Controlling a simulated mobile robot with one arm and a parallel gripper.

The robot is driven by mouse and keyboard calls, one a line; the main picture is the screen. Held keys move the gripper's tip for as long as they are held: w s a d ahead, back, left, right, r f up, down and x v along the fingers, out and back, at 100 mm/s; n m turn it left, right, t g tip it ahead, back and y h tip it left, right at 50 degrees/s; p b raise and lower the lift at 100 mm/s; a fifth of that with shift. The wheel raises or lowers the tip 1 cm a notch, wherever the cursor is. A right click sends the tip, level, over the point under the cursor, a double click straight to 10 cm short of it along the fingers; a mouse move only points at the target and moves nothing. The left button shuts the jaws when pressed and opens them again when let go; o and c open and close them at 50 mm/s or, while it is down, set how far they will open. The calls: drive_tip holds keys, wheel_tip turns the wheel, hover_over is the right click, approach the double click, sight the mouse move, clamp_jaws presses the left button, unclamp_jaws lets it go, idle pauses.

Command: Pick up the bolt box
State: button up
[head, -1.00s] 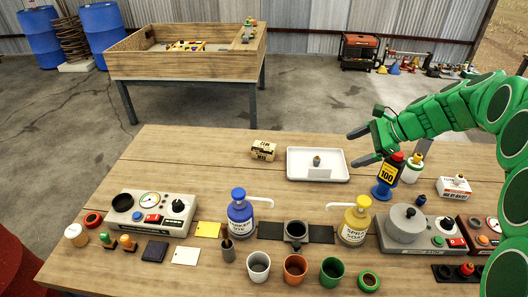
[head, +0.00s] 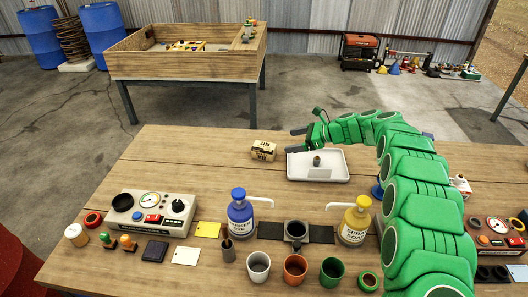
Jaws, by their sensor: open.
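A small tan box with dark printing (head: 263,151), which looks like the bolt box, lies on the table left of the white tray (head: 343,176). Its lettering is too small to read. My gripper (head: 294,141) is open and empty, above the tray's far left corner. Its two fingers point left toward the box and are apart from it, a short way to its right. Another small box, white with red (head: 462,186), is at the right, partly hidden behind my arm.
A small dark and tan item (head: 317,161) stands in the tray. A blue pump bottle (head: 240,212), a yellow pump bottle (head: 355,222) and several cups stand nearer the front. The table left of the tan box is clear. My arm hides part of the right side.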

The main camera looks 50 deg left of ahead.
sight(267, 146)
drive_tip(key=shift+m+g+y, duration=0.3)
drive_tip(key=shift+m, duration=0.1)
drive_tip(key=x, duration=0.4)
drive_tip(key=w+f+x, duration=0.1)
drive_tip(key=x, duration=0.1)
drive_tip(key=shift+s+a, duration=0.1)
drive_tip(key=shift+a, duration=0.05)
drive_tip(key=shift+s+x, duration=0.25)
drive_tip(key=shift+x, duration=3.65)
drive_tip(key=shift+d, duration=0.25)
drive_tip(key=c, duration=1.5)
